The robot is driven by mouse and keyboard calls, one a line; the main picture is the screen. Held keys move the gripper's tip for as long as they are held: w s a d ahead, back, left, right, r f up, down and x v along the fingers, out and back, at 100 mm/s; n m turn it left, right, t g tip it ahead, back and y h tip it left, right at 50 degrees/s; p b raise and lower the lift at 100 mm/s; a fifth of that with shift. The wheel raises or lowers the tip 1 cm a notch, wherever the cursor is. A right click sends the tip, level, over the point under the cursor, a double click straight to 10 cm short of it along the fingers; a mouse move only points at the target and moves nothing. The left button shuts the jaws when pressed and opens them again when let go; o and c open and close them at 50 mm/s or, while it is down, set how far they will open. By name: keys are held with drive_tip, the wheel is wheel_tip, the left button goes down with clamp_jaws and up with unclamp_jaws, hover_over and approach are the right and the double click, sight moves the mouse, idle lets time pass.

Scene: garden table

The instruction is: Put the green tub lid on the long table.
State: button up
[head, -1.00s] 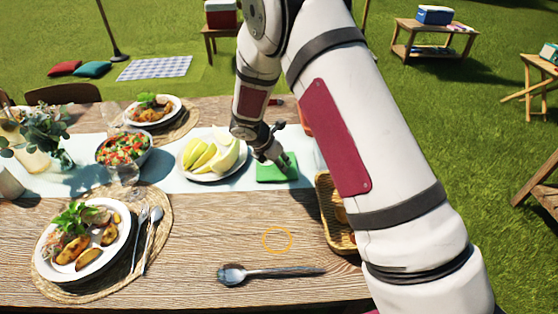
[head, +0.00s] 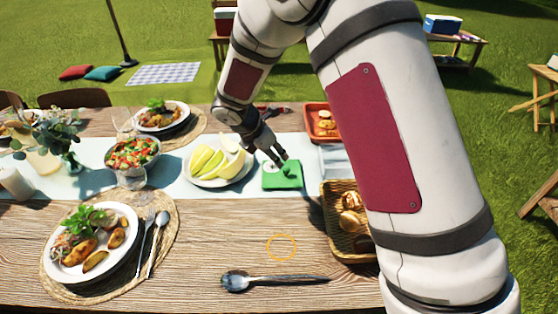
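The green tub lid (head: 282,180) lies flat on the pale runner of the long table (head: 215,232), just right of the plate of melon slices. My gripper (head: 279,161) is above the lid, pointing down at its far part, with its fingers apart. Nothing shows between the fingers. Their shadow falls on the lid. Whether a fingertip touches the lid is hard to tell.
A melon plate (head: 193,179) stands left of the lid. A bread basket (head: 337,246), a pale clear container (head: 333,161) and an orange tray (head: 311,124) are to the right. A spoon (head: 275,280) lies in front. A thin orange ring (head: 281,247) shows on bare wood.

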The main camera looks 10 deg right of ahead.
drive_tip(key=s+d+r+m+y, duration=0.1)
drive_tip(key=s+d+r+m, duration=0.3)
drive_tip(key=s+r+m, duration=0.4)
drive_tip(key=s+d+r+m, duration=0.3)
drive_tip(key=s+r, duration=0.4)
drive_tip(key=r, duration=0.2)
drive_tip(key=s+r+m+y, duration=0.1)
drive_tip(key=s+m+y, duration=0.1)
drive_tip(key=s+m, duration=0.4)
drive_tip(key=s+r+m+y, duration=0.2)
drive_tip(key=s+m, duration=0.5)
drive_tip(key=s, duration=1)
drive_tip(key=shift+a+r+m, duration=0.2)
drive_tip(key=shift+r+m, duration=0.05)
drive_tip(key=shift+m, duration=0.05)
drive_tip(key=shift+t, duration=0.4)
wheel_tip(320, 180, up, 5)
drive_tip(key=p, duration=0.4)
drive_tip(key=shift+w, duration=0.1)
